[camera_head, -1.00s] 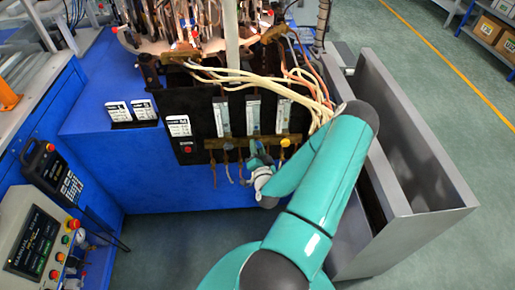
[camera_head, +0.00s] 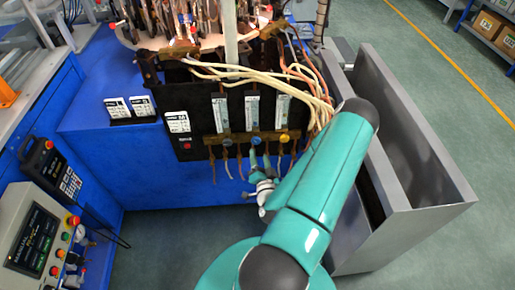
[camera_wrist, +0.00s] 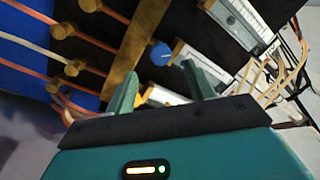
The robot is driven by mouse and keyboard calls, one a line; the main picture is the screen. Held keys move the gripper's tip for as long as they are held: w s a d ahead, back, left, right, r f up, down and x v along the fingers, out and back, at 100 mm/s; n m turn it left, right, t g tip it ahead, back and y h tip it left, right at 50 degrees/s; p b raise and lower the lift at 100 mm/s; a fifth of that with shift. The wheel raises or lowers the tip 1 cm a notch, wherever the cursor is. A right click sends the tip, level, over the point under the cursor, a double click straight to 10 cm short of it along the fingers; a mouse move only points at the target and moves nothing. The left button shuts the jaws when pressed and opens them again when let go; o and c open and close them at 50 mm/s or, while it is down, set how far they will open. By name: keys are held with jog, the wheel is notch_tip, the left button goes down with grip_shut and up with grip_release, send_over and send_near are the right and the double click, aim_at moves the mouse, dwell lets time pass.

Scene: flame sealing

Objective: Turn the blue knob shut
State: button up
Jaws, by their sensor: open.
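The blue knob (camera_head: 256,141) sits on the brass bar (camera_head: 240,138) below the middle flow gauge, on the front of the black panel. It also shows in the wrist view (camera_wrist: 161,54), just beyond and roughly between my fingertips. My gripper (camera_head: 260,160) is just below the knob in the head view. In the wrist view my gripper (camera_wrist: 159,71) has its two teal fingers apart, with nothing held between them. The fingers look clear of the knob, though the exact gap is hard to judge.
A yellow knob (camera_head: 284,138) sits right of the blue one. Pale hoses (camera_head: 280,80) run above the gauges, and copper pipes (camera_wrist: 80,40) stick out near the brass bar. A grey metal bin (camera_head: 420,180) stands right of my arm. A control box (camera_head: 38,240) is at left.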

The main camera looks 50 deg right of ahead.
jog(key=v, duration=0.6)
jog(key=shift+s+a, duration=0.3)
jog(key=shift+f, duration=0.1)
